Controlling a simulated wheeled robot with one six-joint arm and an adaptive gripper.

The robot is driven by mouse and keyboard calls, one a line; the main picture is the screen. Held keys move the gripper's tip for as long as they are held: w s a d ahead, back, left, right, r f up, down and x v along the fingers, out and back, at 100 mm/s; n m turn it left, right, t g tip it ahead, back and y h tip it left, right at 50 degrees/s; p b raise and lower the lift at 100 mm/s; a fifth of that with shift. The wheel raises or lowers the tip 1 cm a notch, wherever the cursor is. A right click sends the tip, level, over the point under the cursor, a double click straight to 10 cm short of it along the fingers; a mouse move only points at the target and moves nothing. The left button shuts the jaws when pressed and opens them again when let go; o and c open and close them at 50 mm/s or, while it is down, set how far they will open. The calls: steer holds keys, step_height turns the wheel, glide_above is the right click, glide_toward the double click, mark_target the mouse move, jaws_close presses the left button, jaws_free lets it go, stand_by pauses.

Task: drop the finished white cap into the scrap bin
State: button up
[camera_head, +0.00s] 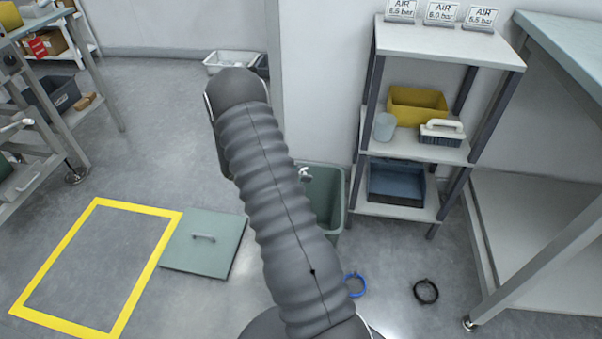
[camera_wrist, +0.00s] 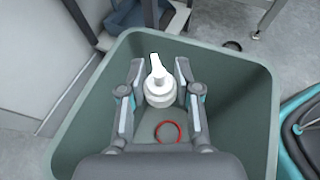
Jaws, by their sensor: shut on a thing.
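The white cap (camera_wrist: 158,88), a round body with a spout-like top, sits between the two fingers of my gripper (camera_wrist: 160,72) in the wrist view. My gripper is shut on it. The green-grey scrap bin (camera_wrist: 240,122) is open, and its walls surround the cap and fingers in this view. The cap appears above the bin floor; its exact height is hard to tell. In the head view my arm hides most of the gripper and part of the bin (camera_head: 333,199).
A red ring (camera_wrist: 168,122) lies on the bin floor. A green lid (camera_head: 203,243) lies on the floor beside a yellow-marked square (camera_head: 160,258). Blue (camera_head: 355,285) and black (camera_head: 426,291) rings lie on the floor. A shelf unit (camera_head: 405,147) stands right of the bin.

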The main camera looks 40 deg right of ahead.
step_height(320, 180, down, 6)
steer(key=b, duration=0.3)
steer(key=shift+r, duration=0.1)
steer(key=o, duration=0.8)
steer(key=shift+c, duration=0.2)
steer(key=v, duration=1.2)
steer(key=shift+a, duration=0.1)
